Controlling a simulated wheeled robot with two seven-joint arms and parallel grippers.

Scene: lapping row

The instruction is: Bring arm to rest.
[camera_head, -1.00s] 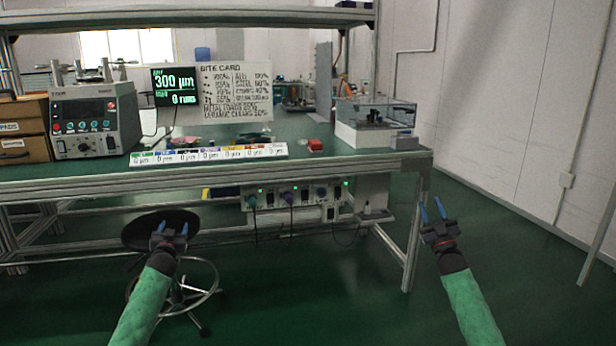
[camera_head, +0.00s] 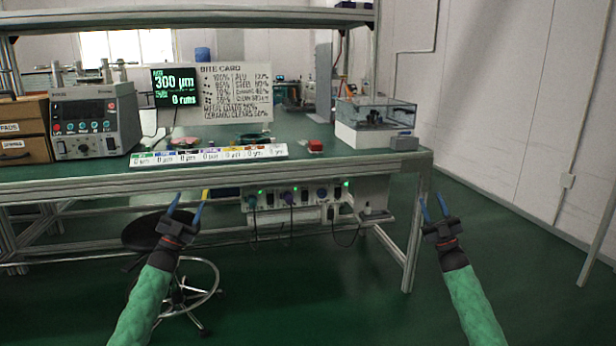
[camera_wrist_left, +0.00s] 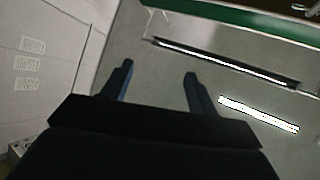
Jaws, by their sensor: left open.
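My left gripper (camera_head: 187,210) is open and empty. It is in front of the bench's front edge and over the dark round stool seat in the head view. In the left wrist view its two blue fingers (camera_wrist_left: 157,84) stand apart with nothing between them. My right gripper (camera_head: 433,207) is in front of the bench's right end, its two blue fingers apart and nothing between them. Both green-sleeved arms reach up from the bottom of the head view.
The green bench (camera_head: 345,163) carries a control unit (camera_head: 97,122), a bite card (camera_head: 236,93), a labelled strip (camera_head: 208,156), a red block (camera_head: 315,146) and a clear-covered box (camera_head: 374,124). A stool (camera_head: 147,231) stands before it. Floor on the right is clear.

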